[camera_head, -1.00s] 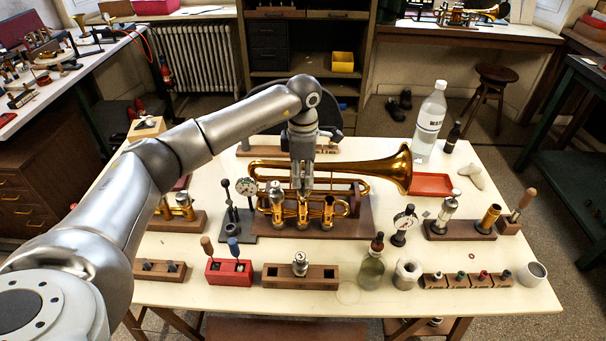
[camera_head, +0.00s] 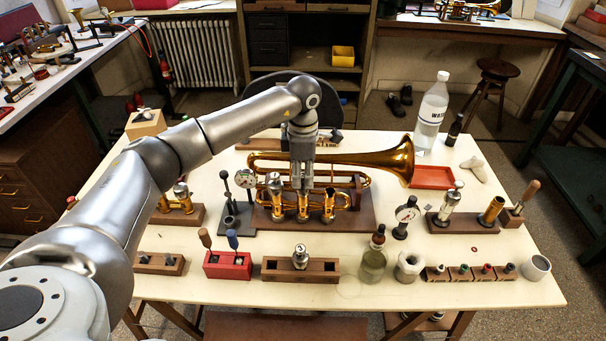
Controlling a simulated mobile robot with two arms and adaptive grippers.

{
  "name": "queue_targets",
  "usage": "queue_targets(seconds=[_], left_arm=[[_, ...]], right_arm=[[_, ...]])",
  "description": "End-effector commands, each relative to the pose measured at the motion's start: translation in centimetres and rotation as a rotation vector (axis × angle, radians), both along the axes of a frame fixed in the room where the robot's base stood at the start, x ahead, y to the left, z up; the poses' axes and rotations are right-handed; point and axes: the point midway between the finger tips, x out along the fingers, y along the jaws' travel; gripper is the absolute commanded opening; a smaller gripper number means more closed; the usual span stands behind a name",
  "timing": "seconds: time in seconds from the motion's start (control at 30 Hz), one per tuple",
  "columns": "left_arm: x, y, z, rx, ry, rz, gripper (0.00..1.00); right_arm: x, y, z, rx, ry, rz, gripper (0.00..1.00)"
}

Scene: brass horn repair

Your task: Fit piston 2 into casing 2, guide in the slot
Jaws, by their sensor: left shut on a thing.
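The brass horn (camera_head: 402,161) lies on a brown wooden stand (camera_head: 361,214) in the middle of the table, its bell to the right. Its three valve casings stand upright in a row at the front. My left gripper (camera_head: 303,187) points straight down over the middle casing, casing 2 (camera_head: 303,208). It is shut on a thin piece, apparently piston 2, mostly hidden by the fingers and casing. I cannot tell how deep it sits or where its guide points relative to the slot. My right gripper is not in view.
A wooden block (camera_head: 272,270) in front holds a piston marked 3 (camera_head: 300,256). A red block with tools (camera_head: 228,268), a dial gauge stand (camera_head: 236,218), a glass bottle (camera_head: 374,262) and a red tray (camera_head: 432,178) stand around the horn. Table between horn and front row is clear.

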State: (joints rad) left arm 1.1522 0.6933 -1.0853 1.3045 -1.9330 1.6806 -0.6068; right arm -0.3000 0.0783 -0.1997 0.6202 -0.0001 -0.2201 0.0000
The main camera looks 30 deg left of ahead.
Motion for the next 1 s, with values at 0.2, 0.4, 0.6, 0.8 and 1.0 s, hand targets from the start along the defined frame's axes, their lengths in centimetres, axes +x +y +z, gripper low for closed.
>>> queue_targets(seconds=[0.2, 0.4, 0.6, 0.8, 1.0], left_arm=[[0.0, 0.0, 0.0, 0.000, 0.000, 0.000, 0.43], [0.0, 0.0, 0.0, -0.001, 0.000, 0.000, 0.43], [0.1, 0.0, 0.8, -0.001, -0.003, 0.000, 0.43], [0.2, 0.0, 4.4, -0.001, -0.005, 0.001, 0.43], [0.2, 0.0, 8.6, -0.001, -0.005, 0.001, 0.43]], right_arm=[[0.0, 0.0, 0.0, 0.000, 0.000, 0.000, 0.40], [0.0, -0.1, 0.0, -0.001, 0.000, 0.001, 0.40], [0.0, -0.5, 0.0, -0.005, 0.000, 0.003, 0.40], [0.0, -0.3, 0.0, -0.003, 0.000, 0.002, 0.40], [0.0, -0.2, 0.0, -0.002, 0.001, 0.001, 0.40]])
